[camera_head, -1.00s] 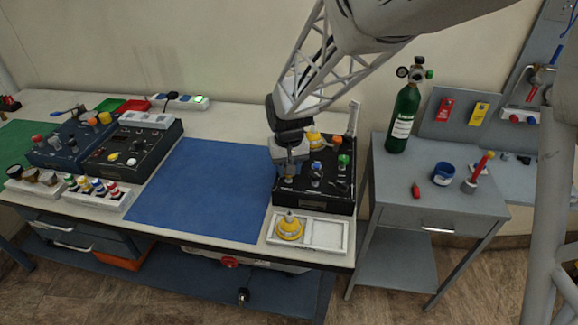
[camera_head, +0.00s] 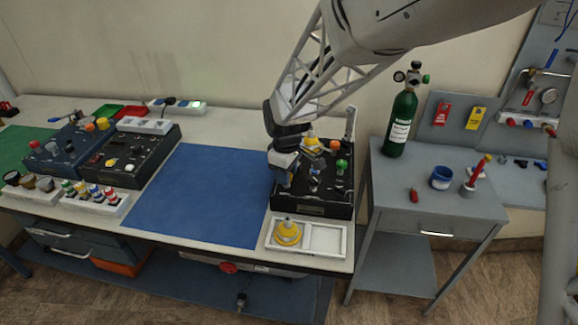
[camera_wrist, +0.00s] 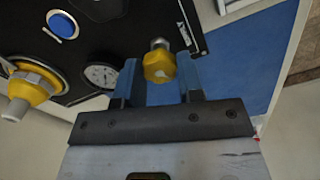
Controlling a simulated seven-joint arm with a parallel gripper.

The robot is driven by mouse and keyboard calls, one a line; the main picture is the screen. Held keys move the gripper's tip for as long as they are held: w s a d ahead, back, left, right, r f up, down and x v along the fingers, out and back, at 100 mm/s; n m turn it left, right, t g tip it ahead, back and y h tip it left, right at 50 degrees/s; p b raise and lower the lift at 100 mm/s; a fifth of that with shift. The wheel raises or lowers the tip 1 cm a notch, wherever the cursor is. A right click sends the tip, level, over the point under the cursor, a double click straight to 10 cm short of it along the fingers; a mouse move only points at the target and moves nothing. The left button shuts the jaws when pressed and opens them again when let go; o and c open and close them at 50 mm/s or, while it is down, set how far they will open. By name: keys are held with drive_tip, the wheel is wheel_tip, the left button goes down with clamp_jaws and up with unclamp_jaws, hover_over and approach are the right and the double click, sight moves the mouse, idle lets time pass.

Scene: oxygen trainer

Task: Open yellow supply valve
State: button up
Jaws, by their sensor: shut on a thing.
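A yellow faceted valve knob (camera_wrist: 158,66) on a short metal stem sits on the black panel, seen in the wrist view. My gripper (camera_wrist: 160,82) has its two blue-grey fingers on either side of this knob and is shut on it. In the head view my gripper (camera_head: 284,178) is low over the left side of the black trainer box (camera_head: 312,209). There it hides the knob. The exact contact of the fingers is hard to see.
A larger yellow fitting with a pale stem (camera_wrist: 34,86), a gauge (camera_wrist: 102,76) and a blue button (camera_wrist: 62,25) are close by. The blue mat (camera_head: 195,200) is clear.

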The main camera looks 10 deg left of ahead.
drive_tip(key=shift+n, duration=0.4)
drive_tip(key=o, duration=0.9)
drive_tip(key=shift+r, duration=0.1)
drive_tip(key=shift+r, duration=3.8)
drive_tip(key=shift+d, duration=0.1)
